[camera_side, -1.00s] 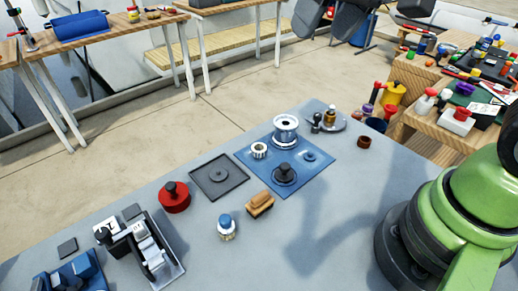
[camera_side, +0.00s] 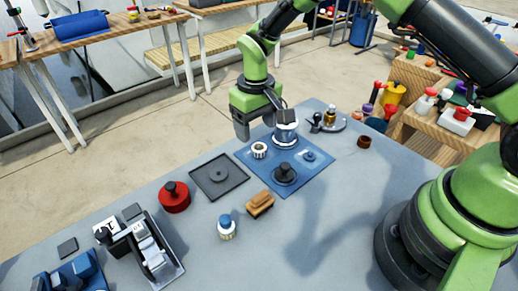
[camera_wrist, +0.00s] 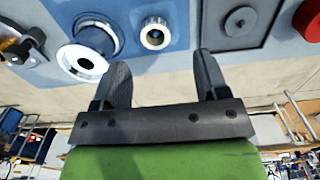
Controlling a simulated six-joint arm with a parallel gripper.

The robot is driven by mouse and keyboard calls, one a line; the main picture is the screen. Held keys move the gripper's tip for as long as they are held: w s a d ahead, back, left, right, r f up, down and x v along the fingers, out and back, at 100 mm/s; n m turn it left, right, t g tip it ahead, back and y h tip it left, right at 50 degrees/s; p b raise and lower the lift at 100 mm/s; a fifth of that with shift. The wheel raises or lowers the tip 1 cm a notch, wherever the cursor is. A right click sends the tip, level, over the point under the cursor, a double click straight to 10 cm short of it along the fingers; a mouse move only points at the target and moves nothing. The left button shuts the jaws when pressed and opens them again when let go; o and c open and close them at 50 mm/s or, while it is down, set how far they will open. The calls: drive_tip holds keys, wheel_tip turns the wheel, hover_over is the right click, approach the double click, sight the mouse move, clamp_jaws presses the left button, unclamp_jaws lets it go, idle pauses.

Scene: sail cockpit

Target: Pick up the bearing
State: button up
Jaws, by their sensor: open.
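The bearing looks like a small pale ring with a notched rim and dark centre (camera_side: 259,150). It lies on the blue mat (camera_side: 308,178) beside a silver drum (camera_side: 285,143). In the wrist view the bearing (camera_wrist: 155,34) shows at the top, beyond the fingertips and between their lines, with nothing covering it. My gripper (camera_side: 263,126) hangs above the far edge of the mat, behind the bearing and close to the drum, hiding part of the drum's top. In the wrist view my gripper (camera_wrist: 162,64) has its two dark fingers wide apart with nothing between them.
The drum (camera_wrist: 85,56) stands close to the left finger. A dark square tray (camera_side: 219,178), red round pot (camera_side: 174,197), wooden block (camera_side: 260,204) and blue-capped jar (camera_side: 226,229) stand nearer. A dish with bottles (camera_side: 329,121) is at the right. The table's front right is clear.

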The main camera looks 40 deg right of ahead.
sight(259, 149)
drive_tip(key=f, duration=0.6)
drive_tip(key=shift+s+d, duration=0.1)
drive_tip(key=shift+d, duration=0.15)
drive_tip(key=shift+c, duration=0.4)
drive_tip(key=shift+r, duration=0.1)
drive_tip(key=c, duration=0.9)
